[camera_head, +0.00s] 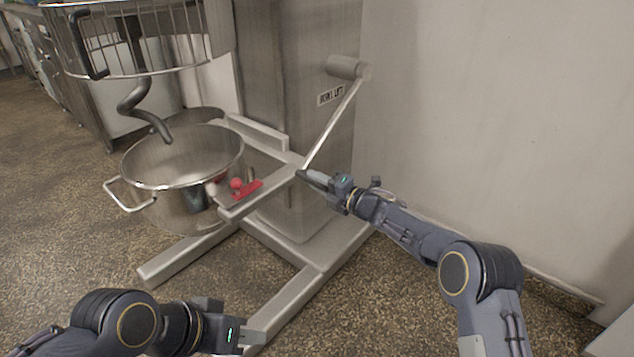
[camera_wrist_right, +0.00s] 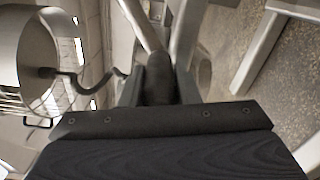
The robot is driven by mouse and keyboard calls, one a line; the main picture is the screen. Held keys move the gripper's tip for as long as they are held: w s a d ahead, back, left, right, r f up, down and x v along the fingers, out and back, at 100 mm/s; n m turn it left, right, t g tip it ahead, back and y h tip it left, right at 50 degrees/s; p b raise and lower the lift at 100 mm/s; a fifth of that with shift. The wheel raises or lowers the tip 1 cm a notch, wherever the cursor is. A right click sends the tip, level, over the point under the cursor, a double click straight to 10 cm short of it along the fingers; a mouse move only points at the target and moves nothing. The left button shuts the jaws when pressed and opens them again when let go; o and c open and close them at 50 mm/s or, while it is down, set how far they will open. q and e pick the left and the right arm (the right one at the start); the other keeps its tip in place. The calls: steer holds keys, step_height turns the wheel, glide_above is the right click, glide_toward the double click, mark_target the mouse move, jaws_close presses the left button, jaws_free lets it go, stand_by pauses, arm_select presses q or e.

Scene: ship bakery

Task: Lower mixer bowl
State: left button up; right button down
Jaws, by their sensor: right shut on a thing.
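The steel mixer bowl (camera_head: 165,205) sits upright in the mixer's cradle arms (camera_head: 265,189), low above the mixer's legs. The dark dough hook (camera_head: 138,100) hangs above it, its tip overlapping the far rim in the picture. The bowl lift lever (camera_head: 332,122) slopes down from its pivot on the column, beside the lift label. My right gripper (camera_head: 309,176) is shut on the lever's dark end handle, which shows between the fingers in the right wrist view (camera_wrist_right: 159,78). My left gripper (camera_head: 256,335) is low at the front, apart from the mixer; its jaw opening is unclear.
The wire guard (camera_head: 150,40) is above the bowl. A red clamp (camera_head: 247,189) is on the cradle arm. The mixer's legs (camera_head: 190,258) spread over the speckled floor. A bare wall (camera_head: 480,110) stands close on the right. Open floor (camera_head: 60,210) lies to the left.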

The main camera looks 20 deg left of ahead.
steer(key=shift+w+d+f, duration=0.2)
steer(key=shift+w, duration=0.05)
steer(key=c, duration=1.2)
jaws_free()
steer(key=shift+w+f, duration=0.1)
steer(key=shift+f, duration=0.05)
steer(key=shift+o, duration=0.5)
steer(key=shift+a, duration=0.1)
steer(key=p+v, duration=0.1)
steer(key=v, duration=0.7)
steer(key=shift+p, duration=0.4)
steer(key=shift+a, duration=0.1)
